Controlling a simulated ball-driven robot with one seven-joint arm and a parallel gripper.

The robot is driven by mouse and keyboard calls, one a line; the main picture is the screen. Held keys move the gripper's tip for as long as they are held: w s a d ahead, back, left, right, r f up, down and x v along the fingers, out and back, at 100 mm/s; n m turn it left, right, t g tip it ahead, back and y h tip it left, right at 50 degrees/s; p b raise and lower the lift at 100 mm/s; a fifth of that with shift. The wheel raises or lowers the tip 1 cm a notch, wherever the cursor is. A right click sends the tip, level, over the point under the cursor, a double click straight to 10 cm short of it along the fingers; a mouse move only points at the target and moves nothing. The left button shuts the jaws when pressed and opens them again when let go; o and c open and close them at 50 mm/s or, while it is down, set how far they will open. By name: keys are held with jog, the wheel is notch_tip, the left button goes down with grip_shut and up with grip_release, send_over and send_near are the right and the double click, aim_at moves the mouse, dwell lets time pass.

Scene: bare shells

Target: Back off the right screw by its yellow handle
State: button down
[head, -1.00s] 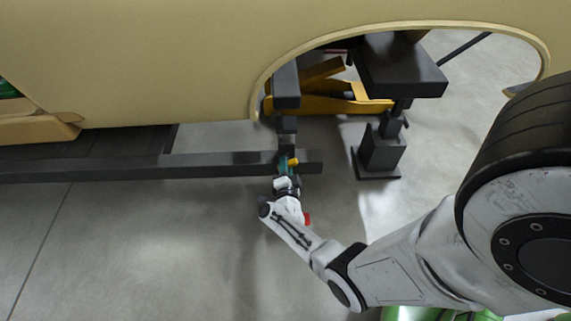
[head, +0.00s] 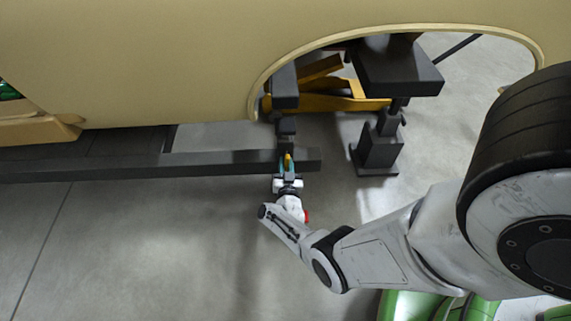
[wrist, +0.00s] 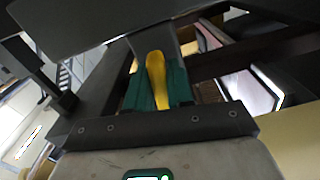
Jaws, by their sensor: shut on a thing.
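The yellow handle (wrist: 156,80) of the right screw stands between the two green fingers of my gripper (wrist: 157,88) in the wrist view, and the fingers are shut on it. In the head view the handle is a small yellow spot (head: 288,158) at the front of the dark clamp (head: 286,125), near the right end of the long dark beam (head: 220,162). My gripper (head: 286,172) reaches it from below in the picture. The screw's shaft is hidden behind the handle and fingers.
A tan body shell (head: 200,60) with an arched opening hangs above the beam. A dark stand (head: 378,150) is right of the clamp, and a yellow jack (head: 330,102) lies behind. The grey floor (head: 150,240) in front is clear.

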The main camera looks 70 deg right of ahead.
jog(key=shift+f+n, duration=0.1)
jog(key=shift+n, duration=1)
jog(key=shift+s, duration=0.1)
jog(key=c, duration=1.1)
grip_release()
jog(key=p+v, duration=0.4)
jog(key=v, duration=0.6)
jog(key=shift+s+a+p, duration=0.15)
jog(key=shift+a+p, duration=0.2)
jog(key=shift+p, duration=0.05)
